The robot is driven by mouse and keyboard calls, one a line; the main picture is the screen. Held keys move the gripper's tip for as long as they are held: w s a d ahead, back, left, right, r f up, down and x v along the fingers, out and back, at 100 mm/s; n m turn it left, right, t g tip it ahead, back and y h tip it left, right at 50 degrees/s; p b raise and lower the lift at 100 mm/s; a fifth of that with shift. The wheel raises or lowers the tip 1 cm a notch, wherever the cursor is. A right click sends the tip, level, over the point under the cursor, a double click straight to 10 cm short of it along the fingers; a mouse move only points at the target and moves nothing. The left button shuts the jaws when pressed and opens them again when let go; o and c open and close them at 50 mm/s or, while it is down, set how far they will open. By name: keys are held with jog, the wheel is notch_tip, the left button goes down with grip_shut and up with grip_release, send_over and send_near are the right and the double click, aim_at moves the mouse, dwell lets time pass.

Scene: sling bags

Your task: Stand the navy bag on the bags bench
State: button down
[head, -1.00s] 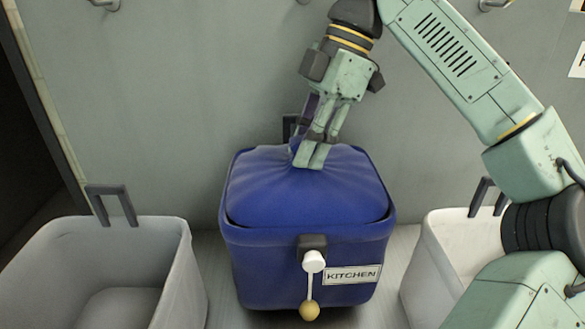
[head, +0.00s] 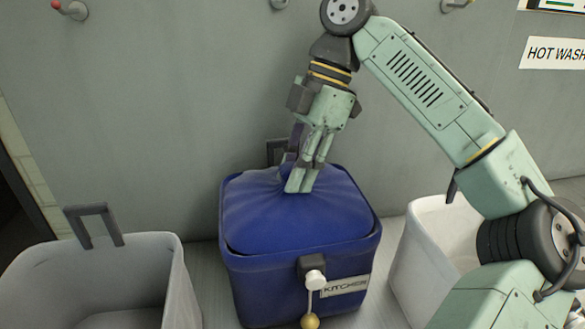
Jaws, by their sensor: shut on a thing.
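The navy bag (head: 290,222) is a bulging blue bag sitting in a blue rimmed bin (head: 262,285) that carries a KITCHEN label (head: 345,287). My gripper (head: 300,183) comes down from above and is shut on the gathered top of the bag. The bag's lower part is hidden inside the bin. I cannot make out a bench marked for bags in this view.
A grey bin (head: 178,285) with a dark handle stands at the left, and a white bin (head: 430,225) stands at the right, partly behind my arm. A wall with hooks (head: 72,10) and a HOT WASH sign (head: 555,53) rises behind.

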jog(key=c, duration=1.3)
grip_release()
jog(key=v, duration=0.7)
jog(key=shift+r, duration=0.3)
